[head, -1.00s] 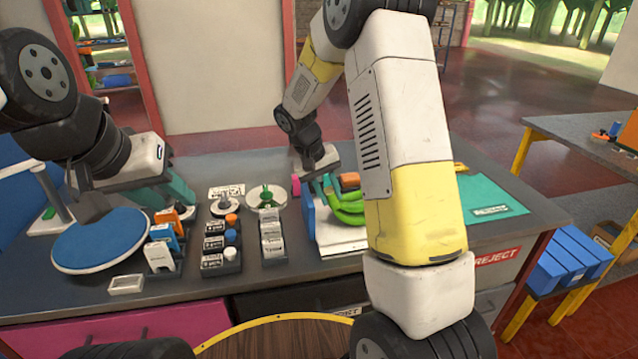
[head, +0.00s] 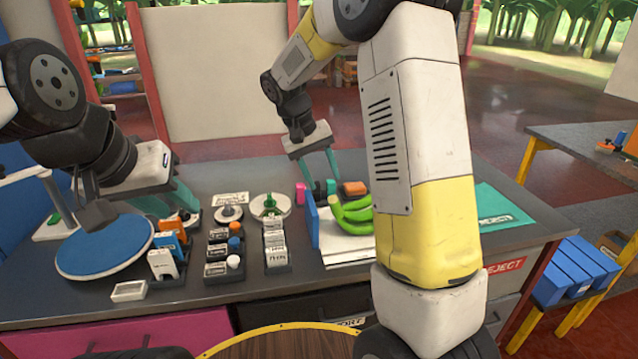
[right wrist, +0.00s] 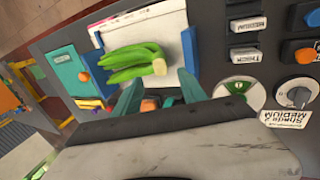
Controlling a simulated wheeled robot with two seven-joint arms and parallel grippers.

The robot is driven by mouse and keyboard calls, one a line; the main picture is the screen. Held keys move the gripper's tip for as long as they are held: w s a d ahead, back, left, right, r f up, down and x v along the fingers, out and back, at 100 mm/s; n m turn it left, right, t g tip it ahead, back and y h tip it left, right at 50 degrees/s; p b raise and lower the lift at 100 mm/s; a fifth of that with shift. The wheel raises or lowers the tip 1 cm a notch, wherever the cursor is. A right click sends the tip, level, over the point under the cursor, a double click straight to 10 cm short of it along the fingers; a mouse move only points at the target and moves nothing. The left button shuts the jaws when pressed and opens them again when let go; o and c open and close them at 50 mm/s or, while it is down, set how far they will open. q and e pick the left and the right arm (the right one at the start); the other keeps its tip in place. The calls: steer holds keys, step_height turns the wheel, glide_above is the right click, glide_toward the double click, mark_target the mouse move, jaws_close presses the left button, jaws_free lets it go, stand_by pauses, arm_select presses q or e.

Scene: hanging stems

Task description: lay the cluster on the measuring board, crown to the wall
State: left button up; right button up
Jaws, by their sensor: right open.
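The green banana cluster (head: 352,214) lies on the white measuring board (head: 345,250). The board's blue wall (head: 312,222) stands at its left edge in the head view. In the right wrist view the cluster (right wrist: 130,62) has its pale crown end towards the blue wall (right wrist: 190,48), with a small gap between them. My right gripper (head: 320,172) is open and empty, behind and above the cluster. My left gripper (head: 172,203) has its fingers apart over the left part of the bench, near the blue round plate; its fingertips are partly hidden.
The blue round plate (head: 105,247) and several small labelled holders (head: 222,250) stand left of the board. An orange block (head: 354,188) and a pink block (head: 301,193) sit behind it. A teal mat (head: 497,215) lies to the right. My right forearm hides the board's right side.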

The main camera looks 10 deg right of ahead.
steer(key=s+d+r+t+y, duration=0.2)
steer(key=s+r+y, duration=0.2)
steer(key=s+r, duration=0.7)
steer(key=s+a+t+y, duration=0.1)
steer(key=s+t, duration=0.3)
steer(key=s, duration=0.9)
steer(key=shift+y, duration=0.6)
